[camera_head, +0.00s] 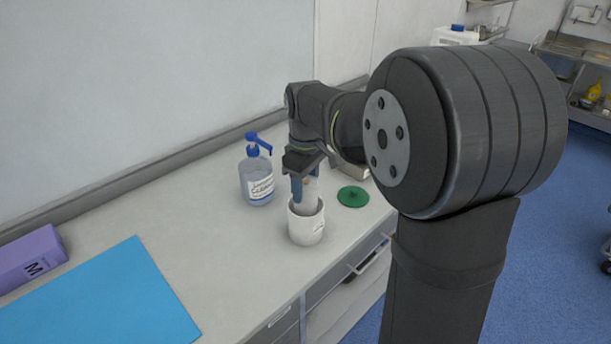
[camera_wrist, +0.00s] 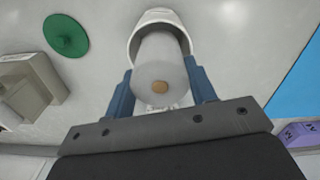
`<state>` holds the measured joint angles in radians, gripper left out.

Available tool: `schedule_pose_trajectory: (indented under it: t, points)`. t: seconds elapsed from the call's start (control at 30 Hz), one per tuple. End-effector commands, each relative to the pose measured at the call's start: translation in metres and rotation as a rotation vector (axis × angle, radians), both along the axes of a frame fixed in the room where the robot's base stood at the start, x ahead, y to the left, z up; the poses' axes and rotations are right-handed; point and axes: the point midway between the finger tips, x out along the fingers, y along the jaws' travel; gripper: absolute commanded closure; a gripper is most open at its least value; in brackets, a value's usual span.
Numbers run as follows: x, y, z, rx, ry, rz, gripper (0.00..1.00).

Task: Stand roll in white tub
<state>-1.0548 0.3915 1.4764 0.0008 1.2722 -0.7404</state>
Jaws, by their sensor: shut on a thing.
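A white tub (camera_head: 305,229) stands upright on the counter near its front edge. It also shows at the top of the wrist view (camera_wrist: 158,15). A pale whitish roll (camera_wrist: 160,62) with a small brown core end stands in line with the tub, its far end inside the rim. In the head view the roll (camera_head: 310,193) shows above the tub's opening. My gripper (camera_head: 304,189) is above the tub, its blue fingers shut on the roll from both sides. Whether the roll touches the tub's bottom is hidden.
A blue-pump bottle (camera_head: 258,180) stands left of the tub, behind it. A green disc (camera_head: 352,196) lies to the right. A blue sheet (camera_head: 100,300) and a purple box (camera_head: 30,257) lie at the left. The counter between sheet and tub is clear.

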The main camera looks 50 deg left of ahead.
Motion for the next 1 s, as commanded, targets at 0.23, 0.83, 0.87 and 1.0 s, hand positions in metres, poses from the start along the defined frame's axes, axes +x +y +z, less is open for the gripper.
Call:
schedule_pose_trajectory:
  t: [0.23, 0.83, 0.87, 1.0]
  points:
    - [0.0, 0.0, -0.021, -0.002, 0.002, 0.0, 0.72]
    - [-0.002, -0.002, -0.051, -0.011, 0.007, 0.0, 0.72]
    - [-0.002, -0.002, -0.051, -0.011, 0.007, 0.0, 0.72]
    - [-0.002, -0.002, -0.051, -0.011, 0.009, 0.0, 0.72]
